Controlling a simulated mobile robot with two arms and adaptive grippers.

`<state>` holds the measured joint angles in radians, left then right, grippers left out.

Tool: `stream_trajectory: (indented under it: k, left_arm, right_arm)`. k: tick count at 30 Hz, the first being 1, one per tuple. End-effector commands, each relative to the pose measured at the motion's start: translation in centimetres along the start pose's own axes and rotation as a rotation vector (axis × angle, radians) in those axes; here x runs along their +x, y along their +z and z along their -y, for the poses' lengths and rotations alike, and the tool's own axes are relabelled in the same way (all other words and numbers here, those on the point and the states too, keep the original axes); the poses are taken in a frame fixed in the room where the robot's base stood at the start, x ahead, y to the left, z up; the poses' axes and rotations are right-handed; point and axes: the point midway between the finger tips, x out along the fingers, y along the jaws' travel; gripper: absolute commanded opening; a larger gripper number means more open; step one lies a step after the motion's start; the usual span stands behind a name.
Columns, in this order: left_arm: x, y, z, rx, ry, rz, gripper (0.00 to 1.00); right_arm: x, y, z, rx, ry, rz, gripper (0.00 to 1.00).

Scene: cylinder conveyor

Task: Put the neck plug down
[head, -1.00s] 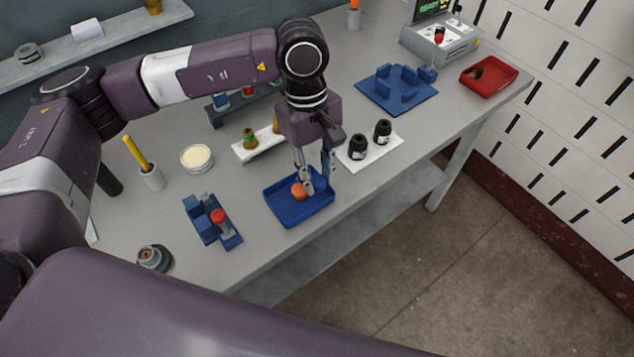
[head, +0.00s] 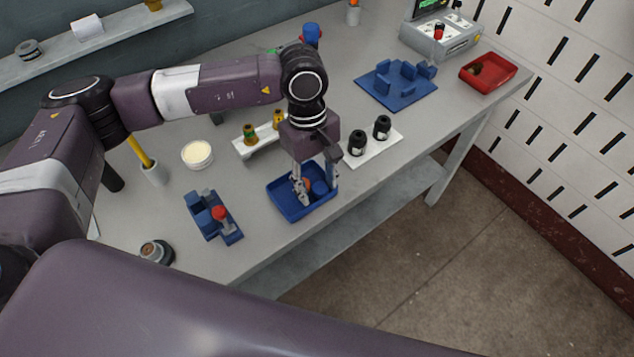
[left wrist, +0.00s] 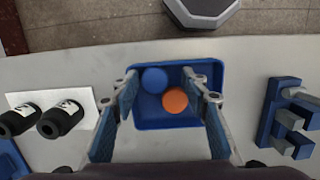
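A blue tray (head: 286,207) sits near the bench's front edge. In the left wrist view, an orange round piece (left wrist: 175,101) and a blue round piece (left wrist: 155,80) lie side by side in the tray (left wrist: 145,121). Which of them is the neck plug I cannot tell. My left gripper (head: 316,188) points down over the tray. In the left wrist view its fingers (left wrist: 165,90) are spread wide either side of both pieces, with nothing gripped. In the head view a finger partly hides the orange piece (head: 307,184). My right gripper is out of view.
Two black bottles (head: 357,143) stand on a white plate to the tray's right. A blue fixture with a red knob (head: 219,213) is to its left. A white rack (head: 262,145) stands behind. A blue board (head: 395,95) and red tray (head: 489,82) are farther right.

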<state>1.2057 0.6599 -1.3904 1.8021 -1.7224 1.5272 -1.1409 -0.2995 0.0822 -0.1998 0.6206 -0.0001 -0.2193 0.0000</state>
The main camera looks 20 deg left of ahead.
Motion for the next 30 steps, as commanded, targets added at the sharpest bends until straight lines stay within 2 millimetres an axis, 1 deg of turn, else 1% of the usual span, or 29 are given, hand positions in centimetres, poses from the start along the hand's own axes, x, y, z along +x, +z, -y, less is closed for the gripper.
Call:
stream_trajectory:
  k: [6,10,11,14,21,24,27,30]
  left_arm:
    - [-0.1,0.0,0.0,0.0,0.0,0.0,0.42]
    - [-0.6,0.1,0.0,0.0,0.0,0.0,0.42]
    - [-0.7,0.0,-0.1,0.0,0.003,-0.001,0.42]
    - [-2.4,-0.1,-0.1,0.001,0.006,-0.002,0.42]
    - [-7.7,0.0,-0.1,0.001,0.006,-0.003,0.42]
    - [-9.6,0.0,-0.1,0.001,0.004,-0.002,0.42]
    - [-11.0,0.0,-0.1,0.0,0.003,-0.001,0.42]
    - [-11.8,0.0,-0.1,0.0,0.001,-0.001,0.42]
  right_arm:
    - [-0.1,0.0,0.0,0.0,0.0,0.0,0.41]
    - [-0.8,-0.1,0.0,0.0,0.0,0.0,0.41]
    - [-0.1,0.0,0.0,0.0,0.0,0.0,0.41]
    - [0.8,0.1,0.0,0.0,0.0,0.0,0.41]
    - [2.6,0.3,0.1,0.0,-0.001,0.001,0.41]
    - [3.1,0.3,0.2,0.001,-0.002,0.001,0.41]
    - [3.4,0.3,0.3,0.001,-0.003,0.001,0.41]
    - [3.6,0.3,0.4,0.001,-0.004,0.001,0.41]
